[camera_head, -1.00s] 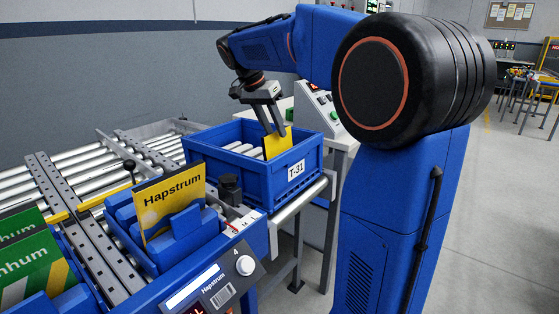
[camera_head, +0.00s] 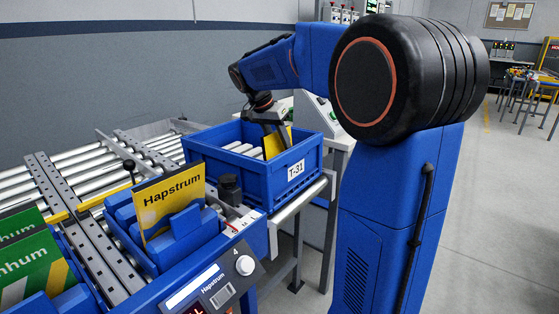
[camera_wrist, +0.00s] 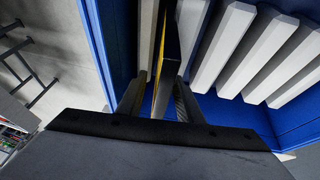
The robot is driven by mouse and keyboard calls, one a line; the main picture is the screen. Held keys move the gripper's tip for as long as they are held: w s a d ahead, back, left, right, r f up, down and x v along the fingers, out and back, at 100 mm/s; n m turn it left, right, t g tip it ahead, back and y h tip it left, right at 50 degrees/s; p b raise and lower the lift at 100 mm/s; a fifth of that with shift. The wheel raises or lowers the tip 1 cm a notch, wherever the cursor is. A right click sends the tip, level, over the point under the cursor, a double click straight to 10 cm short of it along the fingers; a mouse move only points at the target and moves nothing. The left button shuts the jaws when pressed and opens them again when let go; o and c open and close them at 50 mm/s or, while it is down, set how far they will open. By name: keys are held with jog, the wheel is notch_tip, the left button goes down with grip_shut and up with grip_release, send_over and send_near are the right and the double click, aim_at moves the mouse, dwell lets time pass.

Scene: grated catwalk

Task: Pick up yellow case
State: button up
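A thin yellow case (camera_head: 287,137) stands on edge inside the blue tote (camera_head: 228,181) labelled T-31. My gripper (camera_head: 273,131) reaches down into the tote at this case. In the wrist view the yellow-edged case (camera_wrist: 165,80) stands upright between the two fingers (camera_wrist: 160,97), with a visible gap on each side, so the gripper looks open around it. The lower part of the case is hidden. Another yellow case (camera_head: 170,199), marked Hapstrum, leans in a blue holder at the front.
Pale slats (camera_wrist: 262,55) line the tote's inside beside the case, close to the fingers. The tote walls surround my gripper. Green cases (camera_head: 28,262) stand at the left, by a roller conveyor (camera_head: 70,175). A control panel (camera_head: 215,285) is at the front.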

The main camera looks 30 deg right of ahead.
jog(key=shift+f, duration=0.2)
dwell(0.5)
grip_shut()
